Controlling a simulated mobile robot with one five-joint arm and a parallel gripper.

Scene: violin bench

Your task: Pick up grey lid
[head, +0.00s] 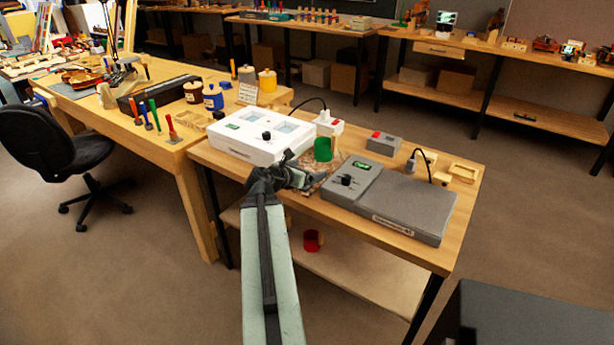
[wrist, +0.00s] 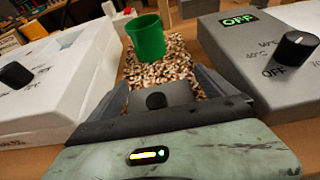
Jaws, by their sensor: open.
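The grey lid (wrist: 172,93), with a dark round knob on it, shows low in the middle of the wrist view. It lies between the two fingers of my gripper (wrist: 165,90), close to the palm; I cannot tell whether the fingers touch it. My gripper is open. In the head view my gripper (head: 304,180) is low over the workbench, between the white device and the grey heating device. There the lid is hidden or too small to make out.
A green cup (wrist: 147,38) stands just beyond the lid by a brown speckled patch (wrist: 172,62). The white device (head: 245,148) is close on the left, the grey heating device (head: 410,205) close on the right. A red mug (head: 311,240) sits on the lower shelf.

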